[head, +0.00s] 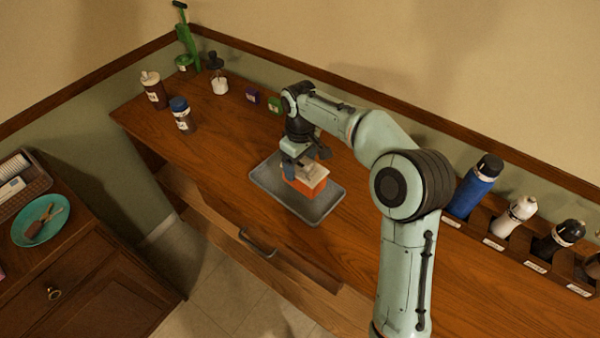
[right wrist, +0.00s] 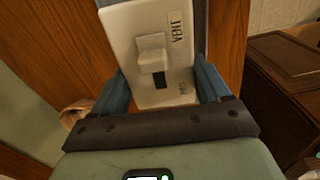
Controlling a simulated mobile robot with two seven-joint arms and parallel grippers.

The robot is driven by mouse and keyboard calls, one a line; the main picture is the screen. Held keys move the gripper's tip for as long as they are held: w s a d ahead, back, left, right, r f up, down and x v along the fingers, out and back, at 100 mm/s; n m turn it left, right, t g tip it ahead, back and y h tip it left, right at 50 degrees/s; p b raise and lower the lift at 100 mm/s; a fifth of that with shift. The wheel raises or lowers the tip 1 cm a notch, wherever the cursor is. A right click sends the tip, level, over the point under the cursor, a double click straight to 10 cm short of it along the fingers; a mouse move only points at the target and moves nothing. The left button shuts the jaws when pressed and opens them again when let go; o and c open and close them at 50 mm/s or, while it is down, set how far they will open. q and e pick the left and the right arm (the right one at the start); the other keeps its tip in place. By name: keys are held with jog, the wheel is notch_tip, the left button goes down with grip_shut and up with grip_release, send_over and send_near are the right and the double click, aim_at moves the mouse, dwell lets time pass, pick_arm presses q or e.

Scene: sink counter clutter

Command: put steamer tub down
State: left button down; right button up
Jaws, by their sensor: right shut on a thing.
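The steamer tub (head: 308,188) is an orange-red box with a whitish top, over the grey tray (head: 323,211) on the counter. I cannot tell whether its base touches the tray. My right gripper (head: 300,165) reaches down from above and is shut on the tub's upper part, hiding some of its top. In the right wrist view the tub's pale lid (right wrist: 120,30), with a raised knob and printed labels, sits between the two blue fingers (right wrist: 160,80). My left gripper is in no view.
Bottles (head: 182,115) and small boxes (head: 252,96) stand at the counter's far left end. A rack of labelled bottles (head: 476,185) lines the wall at right. A lower cabinet (head: 80,270) with a teal plate (head: 27,234) is at left. Bare counter surrounds the tray.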

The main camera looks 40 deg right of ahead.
aim_at(300, 166)
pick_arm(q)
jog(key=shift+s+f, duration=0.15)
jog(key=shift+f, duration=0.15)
pick_arm(e)
jog(key=shift+f, duration=1.85)
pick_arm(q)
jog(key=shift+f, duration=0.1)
pick_arm(e)
jog(key=shift+f, duration=0.1)
jog(key=o, duration=1.3)
jog(key=shift+b, duration=0.3)
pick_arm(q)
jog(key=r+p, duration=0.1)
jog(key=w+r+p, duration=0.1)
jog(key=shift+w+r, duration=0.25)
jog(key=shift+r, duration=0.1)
pick_arm(e)
notch_tip(300, 166, up, 12)
jog(key=shift+r, duration=0.15)
